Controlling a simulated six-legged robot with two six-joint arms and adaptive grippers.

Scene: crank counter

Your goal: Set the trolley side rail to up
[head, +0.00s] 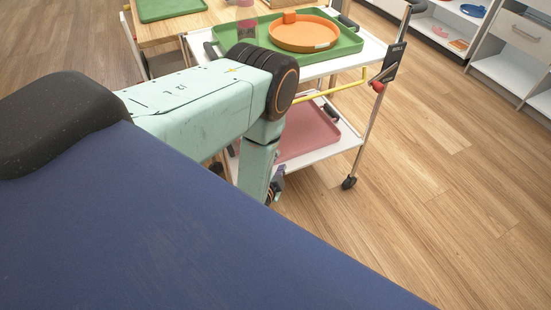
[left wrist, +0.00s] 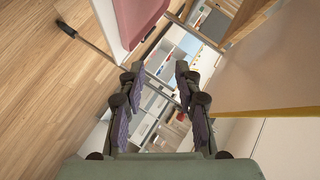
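The white trolley (head: 345,52) stands ahead in the head view. Its yellow side rail (head: 345,87) runs along the near side, a little below the top shelf; my arm hides its left part. In the left wrist view a yellow bar (left wrist: 268,113), seemingly the same rail, shows at right. A red knob (head: 377,87) and a dark label plate (head: 394,62) sit on the right post. My left gripper (left wrist: 157,85) is open and empty, its fingers apart from the rail. In the head view only a small part of it shows below my arm. My right gripper is not in view.
A green tray (head: 341,41) with an orange round tray (head: 303,33) lies on the trolley top. A pink tray (head: 308,133) lies on its lower shelf. A wooden table (head: 212,12) stands behind at left, white shelves (head: 500,72) at right. The wooden floor right of the trolley is clear.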

